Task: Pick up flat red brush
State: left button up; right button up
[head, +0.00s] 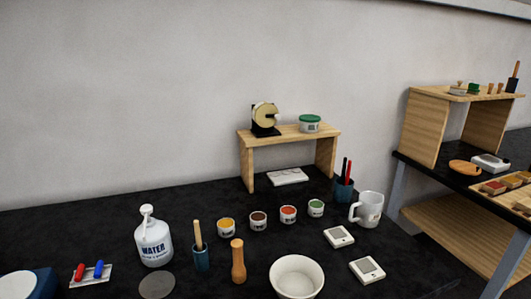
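No thing that I can clearly tell as a flat red brush shows in the head view. A red-handled item (349,171) stands upright in a dark blue cup (344,190) at the back right of the black table, beside a black one; I cannot tell if it is a brush. A small red piece (79,271) and a blue piece (99,268) sit on a pale holder at the front left. A wooden-handled tool (197,235) stands in another blue cup (201,259). Neither of my grippers is in view.
A WATER bottle (154,242), several small paint pots, a wooden pestle-like tool (238,262), a white bowl (297,277), a white mug (367,209) and two white square devices crowd the front. A wooden riser (290,134) stands behind. The table's back left is clear.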

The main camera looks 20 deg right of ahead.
aim_at(348, 168)
jog(key=i+l+z, duration=0.25)
jog(key=l+z, duration=0.2)
jog(key=i+l+z, duration=0.25)
jog(key=z, duration=0.2)
jog(key=i, duration=0.05)
